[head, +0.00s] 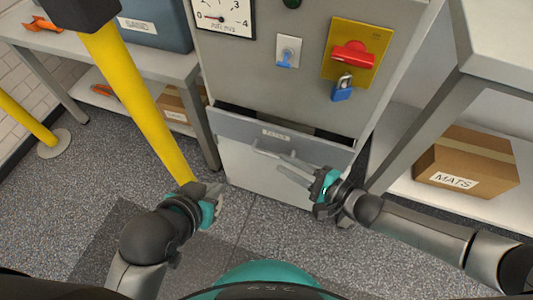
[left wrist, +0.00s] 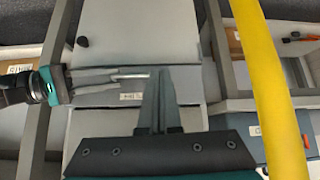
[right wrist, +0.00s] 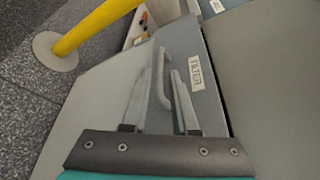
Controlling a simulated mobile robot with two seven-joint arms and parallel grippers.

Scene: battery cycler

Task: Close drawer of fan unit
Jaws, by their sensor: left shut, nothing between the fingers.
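The fan unit is a grey cabinet (head: 265,90) in the middle of the head view. Its low drawer (head: 235,124), labelled FILTER, stands partly open, with a dark gap behind its front. The drawer has a grey bar handle (head: 268,154), also seen in the right wrist view (right wrist: 154,85). My right gripper (head: 281,170) is open at the handle. In the right wrist view its fingers (right wrist: 160,72) lie either side of the bar; I cannot tell whether they touch it. My left gripper (head: 220,189) is shut and empty, left of the drawer. Its fingertips also show in the left wrist view (left wrist: 160,70).
A bench (head: 150,65) stands at the left, and shelving with a MATS box (head: 468,170) at the right. A red switch with a blue padlock (head: 342,90) sits above the drawer.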

